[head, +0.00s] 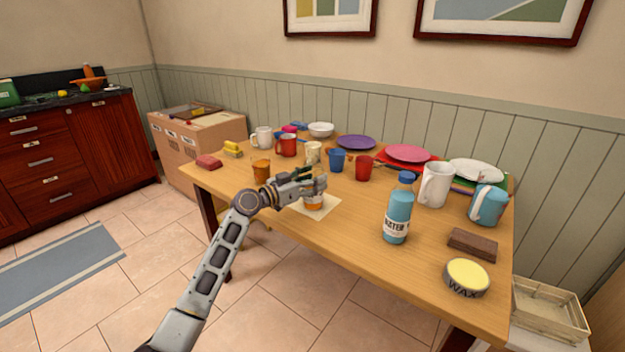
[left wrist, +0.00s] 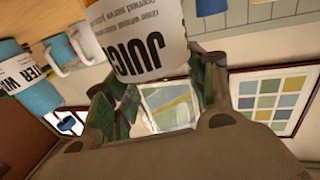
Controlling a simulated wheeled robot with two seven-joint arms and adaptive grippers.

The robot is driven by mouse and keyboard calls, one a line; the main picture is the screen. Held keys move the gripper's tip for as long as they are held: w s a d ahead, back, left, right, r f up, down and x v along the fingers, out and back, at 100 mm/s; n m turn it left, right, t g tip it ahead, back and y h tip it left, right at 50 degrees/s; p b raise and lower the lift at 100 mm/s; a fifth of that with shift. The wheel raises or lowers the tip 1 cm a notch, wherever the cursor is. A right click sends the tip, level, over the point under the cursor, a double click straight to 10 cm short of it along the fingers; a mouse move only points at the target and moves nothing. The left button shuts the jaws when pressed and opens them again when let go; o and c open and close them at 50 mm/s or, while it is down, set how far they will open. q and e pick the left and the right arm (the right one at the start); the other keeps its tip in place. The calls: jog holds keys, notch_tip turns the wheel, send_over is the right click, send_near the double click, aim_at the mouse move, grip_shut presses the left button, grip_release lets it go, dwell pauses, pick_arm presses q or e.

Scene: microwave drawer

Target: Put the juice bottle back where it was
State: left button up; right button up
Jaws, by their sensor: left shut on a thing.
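My left gripper (head: 316,184) is shut on the juice bottle (head: 313,204), which is mostly hidden behind the fingers in the head view. Its orange lower part shows just below them, over a pale square mat (head: 328,209) near the table's front edge. I cannot tell whether the bottle touches the mat. In the left wrist view, the bottle's white label (left wrist: 140,38) reads "JUICE", upside down in the picture, and lies between the green-padded fingers of the gripper (left wrist: 158,92). My right gripper is not in view.
The wooden table (head: 345,235) holds a blue water bottle (head: 397,215), a wax tin (head: 466,278), a brown block (head: 472,245) and a white pitcher (head: 435,184) to the right. An orange cup (head: 261,171), a blue cup (head: 336,160) and a red cup (head: 363,168) stand nearby. The front middle is clear.

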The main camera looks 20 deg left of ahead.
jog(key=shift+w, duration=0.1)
pick_arm(q)
jog(key=o, duration=0.9)
jog(key=shift+f, duration=0.1)
jog(key=o, duration=0.5)
jog(key=shift+c, duration=0.2)
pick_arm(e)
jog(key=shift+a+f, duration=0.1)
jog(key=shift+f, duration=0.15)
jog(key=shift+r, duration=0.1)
pick_arm(q)
jog(key=v, duration=1.2)
jog(key=shift+p, duration=0.4)
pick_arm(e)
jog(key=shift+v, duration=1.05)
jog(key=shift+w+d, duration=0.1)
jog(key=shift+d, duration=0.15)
